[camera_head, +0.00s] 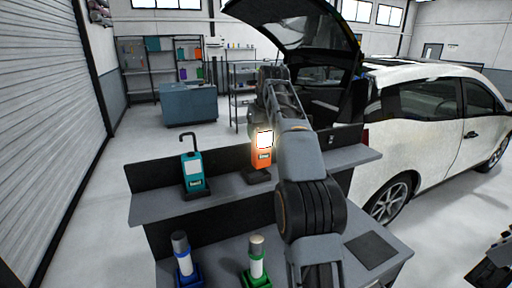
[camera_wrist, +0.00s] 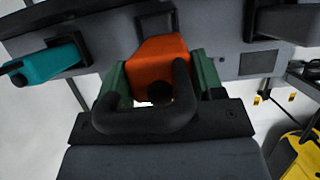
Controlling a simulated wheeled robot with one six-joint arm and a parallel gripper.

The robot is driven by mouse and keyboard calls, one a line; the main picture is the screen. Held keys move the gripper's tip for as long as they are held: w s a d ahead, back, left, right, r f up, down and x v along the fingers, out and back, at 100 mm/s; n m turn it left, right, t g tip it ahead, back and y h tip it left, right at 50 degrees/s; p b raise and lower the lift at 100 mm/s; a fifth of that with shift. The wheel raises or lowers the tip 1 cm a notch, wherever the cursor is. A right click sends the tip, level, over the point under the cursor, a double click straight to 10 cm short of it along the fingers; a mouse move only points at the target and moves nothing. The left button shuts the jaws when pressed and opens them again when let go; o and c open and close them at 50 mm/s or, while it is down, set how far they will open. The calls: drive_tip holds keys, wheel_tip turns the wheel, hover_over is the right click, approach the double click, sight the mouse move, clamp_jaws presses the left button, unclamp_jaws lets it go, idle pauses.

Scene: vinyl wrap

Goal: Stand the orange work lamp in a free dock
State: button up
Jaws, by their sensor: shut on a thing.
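The orange work lamp (camera_head: 262,157) is upright at the upper shelf of the bench, its panel lit, right over a dark dock (camera_head: 257,176). I cannot tell whether its foot is seated in that dock or just above it. In the wrist view, my gripper (camera_wrist: 160,83) is shut on the orange lamp (camera_wrist: 163,50), a greenish finger on each side and the black hooked handle towards the camera. My arm hides part of the shelf to the right. A teal lamp (camera_head: 193,172) stands in a dock to the left; it also shows in the wrist view (camera_wrist: 45,63).
On the lower level, a blue holder (camera_head: 188,275) and a green holder (camera_head: 256,278) each carry a cylinder. A dark flat pad (camera_head: 372,250) lies at right. A white car (camera_head: 425,125) stands behind to the right. A yellow object (camera_wrist: 303,155) shows low right in the wrist view.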

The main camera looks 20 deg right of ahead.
sight(256, 144)
drive_tip(key=f, duration=0.1)
drive_tip(key=w+f, duration=0.1)
drive_tip(key=f, duration=0.1)
drive_tip(key=a+f+b, duration=0.1)
drive_tip(key=shift+w+f, duration=0.15)
drive_tip(key=shift+w, duration=0.05)
drive_tip(key=shift+f, duration=0.4)
drive_tip(key=o, duration=1.6)
drive_tip(key=shift+f, duration=0.15)
